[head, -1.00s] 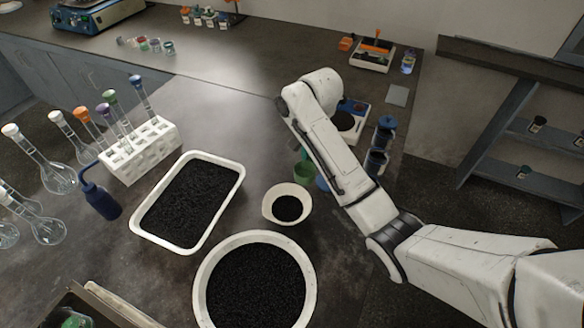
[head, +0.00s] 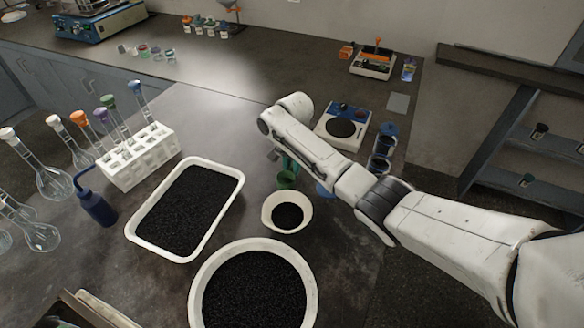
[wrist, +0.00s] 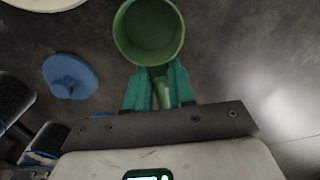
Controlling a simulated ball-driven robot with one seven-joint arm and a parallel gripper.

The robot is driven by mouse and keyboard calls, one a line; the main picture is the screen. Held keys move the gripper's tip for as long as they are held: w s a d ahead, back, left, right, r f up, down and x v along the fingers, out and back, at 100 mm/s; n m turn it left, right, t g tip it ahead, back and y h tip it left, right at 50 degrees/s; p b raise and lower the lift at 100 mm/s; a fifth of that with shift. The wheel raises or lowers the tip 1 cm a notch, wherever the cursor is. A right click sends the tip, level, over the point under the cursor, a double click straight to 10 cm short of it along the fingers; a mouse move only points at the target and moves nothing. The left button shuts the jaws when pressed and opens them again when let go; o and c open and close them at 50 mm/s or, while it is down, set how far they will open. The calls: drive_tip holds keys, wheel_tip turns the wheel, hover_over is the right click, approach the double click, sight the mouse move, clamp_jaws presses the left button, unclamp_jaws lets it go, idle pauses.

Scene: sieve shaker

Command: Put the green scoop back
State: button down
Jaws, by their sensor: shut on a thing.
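The green scoop (head: 287,180) is in my gripper, just behind the small white bowl (head: 271,208) in the head view. In the wrist view the scoop's round cup (wrist: 148,32) faces the camera and looks empty. My gripper (wrist: 157,82) has its teal fingers shut on the scoop's handle, just below the cup. In the head view my gripper (head: 289,162) is partly hidden by my arm. I cannot tell whether the scoop touches the bench.
A white tray (head: 217,219) and a large round pan (head: 194,290) hold black granules. A blue lid (wrist: 70,77) lies beside the scoop. A balance (head: 343,128) and blue-lidded jars (head: 383,146) stand behind my arm. A flask rack (head: 150,160) stands left.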

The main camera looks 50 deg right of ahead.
drive_tip(key=shift+f, duration=0.5)
drive_tip(key=c, duration=1)
unclamp_jaws()
drive_tip(key=shift+f, duration=0.15)
drive_tip(key=shift+o, duration=0.2)
wheel_tip(320, 180, up, 12)
drive_tip(key=shift+s+d+b, duration=0.15)
drive_tip(key=shift+b, duration=0.15)
